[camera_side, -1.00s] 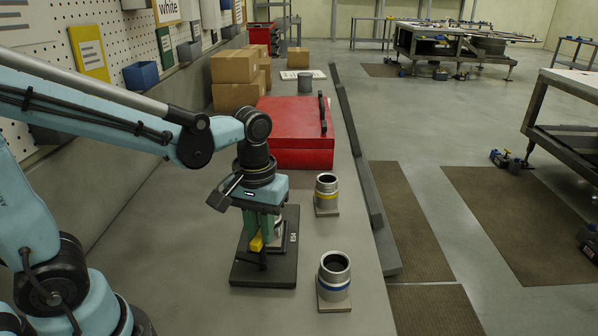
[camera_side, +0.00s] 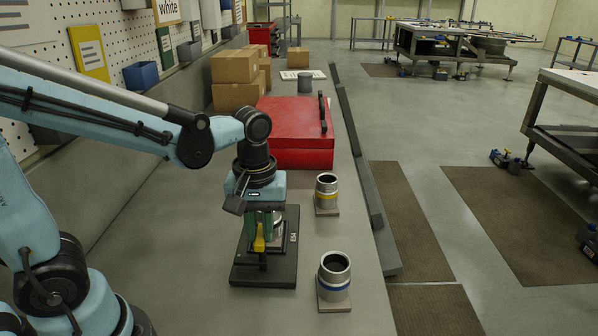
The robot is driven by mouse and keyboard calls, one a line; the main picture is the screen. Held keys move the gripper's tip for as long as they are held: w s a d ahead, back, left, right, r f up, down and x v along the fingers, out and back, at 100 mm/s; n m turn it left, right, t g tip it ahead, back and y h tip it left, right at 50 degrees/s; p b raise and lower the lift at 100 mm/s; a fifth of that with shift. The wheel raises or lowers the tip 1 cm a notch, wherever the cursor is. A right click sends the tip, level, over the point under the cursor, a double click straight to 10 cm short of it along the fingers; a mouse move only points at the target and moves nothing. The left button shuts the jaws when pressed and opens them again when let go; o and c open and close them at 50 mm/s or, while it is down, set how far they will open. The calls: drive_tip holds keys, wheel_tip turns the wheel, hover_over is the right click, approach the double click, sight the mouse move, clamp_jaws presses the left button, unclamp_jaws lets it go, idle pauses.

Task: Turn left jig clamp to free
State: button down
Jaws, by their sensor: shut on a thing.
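A black jig plate (camera_side: 250,275) with a white label lies on the bench below my gripper. A yellow clamp part (camera_side: 260,241) stands on it, and a silvery round piece (camera_side: 278,228) shows just behind. My gripper (camera_side: 261,232) points straight down over the plate. Its green fingers are shut on the yellow clamp part and partly hide it. The lower end of the clamp and its exact turned position are hard to make out.
A metal cup with a blue band (camera_side: 334,277) and one with a yellow band (camera_side: 327,194) stand on small bases to the right. A red toolbox (camera_side: 292,150) and cardboard boxes (camera_side: 236,67) are behind. Bare bench lies left of the plate.

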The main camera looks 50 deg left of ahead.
drive_tip(key=c, duration=1)
unclamp_jaws()
drive_tip(key=shift+c, duration=0.2)
drive_tip(key=shift+r, duration=0.1)
wheel_tip(320, 180, up, 12)
wheel_tip(320, 180, down, 8)
drive_tip(key=a+m+t, duration=0.2)
drive_tip(key=m+t, duration=0.5)
drive_tip(key=m, duration=0.2)
drive_tip(key=shift+s+a, duration=0.3)
drive_tip(key=shift+s, duration=0.1)
